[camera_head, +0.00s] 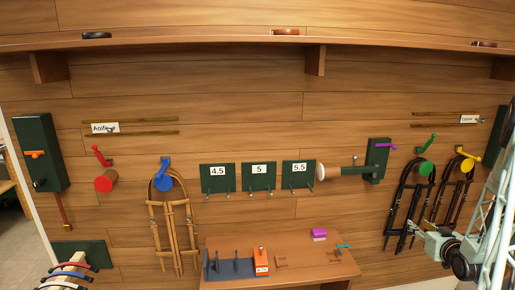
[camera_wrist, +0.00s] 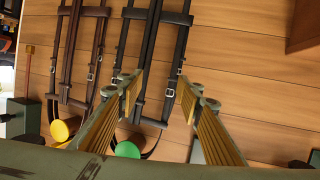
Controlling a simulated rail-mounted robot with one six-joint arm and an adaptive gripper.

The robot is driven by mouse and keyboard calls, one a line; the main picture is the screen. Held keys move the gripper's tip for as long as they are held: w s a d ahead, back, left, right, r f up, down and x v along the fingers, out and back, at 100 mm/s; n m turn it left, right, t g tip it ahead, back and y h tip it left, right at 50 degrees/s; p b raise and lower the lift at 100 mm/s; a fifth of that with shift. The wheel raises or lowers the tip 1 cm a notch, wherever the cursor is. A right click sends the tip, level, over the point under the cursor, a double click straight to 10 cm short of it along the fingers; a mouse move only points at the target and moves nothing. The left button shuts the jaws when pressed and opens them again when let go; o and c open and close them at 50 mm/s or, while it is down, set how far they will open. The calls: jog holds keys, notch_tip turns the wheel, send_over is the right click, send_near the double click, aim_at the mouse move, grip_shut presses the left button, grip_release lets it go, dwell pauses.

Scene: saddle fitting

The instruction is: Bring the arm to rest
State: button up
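My arm (camera_head: 492,225) reaches up at the right edge of the head view, in front of the wall with the dark bridles. My gripper (camera_wrist: 160,88) shows in the wrist view with its two gold-padded fingers spread apart and nothing held between them. Behind the fingers hang dark leather straps of a bridle (camera_wrist: 136,45) below a green peg (camera_wrist: 127,150), seen upside down. A yellow peg (camera_wrist: 66,128) with another dark bridle (camera_wrist: 75,60) is to the left. I cannot tell the exact distance from the fingertips to the straps.
A brown bridle (camera_head: 178,235) hangs from a blue peg (camera_head: 163,184) at left. Three green number plates (camera_head: 259,184) are mid-wall. A small bench (camera_head: 215,243) below carries an orange block (camera_head: 261,262) and a purple piece (camera_head: 319,235). A shelf (camera_head: 210,41) runs above.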

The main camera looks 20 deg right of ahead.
jog(key=w+a+r+n+g, duration=0.1)
jog(key=w+a+r+g, duration=0.1)
jog(key=w+a+r, duration=0.55)
jog(key=s+a+r+g+y, duration=0.1)
jog(key=a+r+g, duration=0.1)
jog(key=a+r, duration=1.6)
jog(key=s+a+r+g+y, duration=0.1)
jog(key=s+a+r, duration=0.2)
jog(key=a, duration=0.4)
jog(key=s+a+r+n, duration=0.1)
jog(key=s+a+r, duration=0.1)
jog(key=s+a, duration=0.35)
jog(key=s+a+r+g+y, duration=0.1)
jog(key=s+a+r, duration=0.15)
jog(key=a, duration=0.55)
jog(key=s+a+r+n+g+y, duration=0.1)
jog(key=s+a, duration=1.1)
jog(key=s, duration=0.4)
jog(key=s+a+r+n+g+y, duration=0.1)
jog(key=s+a+r+g+y, duration=0.1)
jog(key=s+a, duration=1.1)
jog(key=s, duration=0.4)
jog(key=shift+a, duration=0.2)
jog(key=shift+d, duration=0.1)
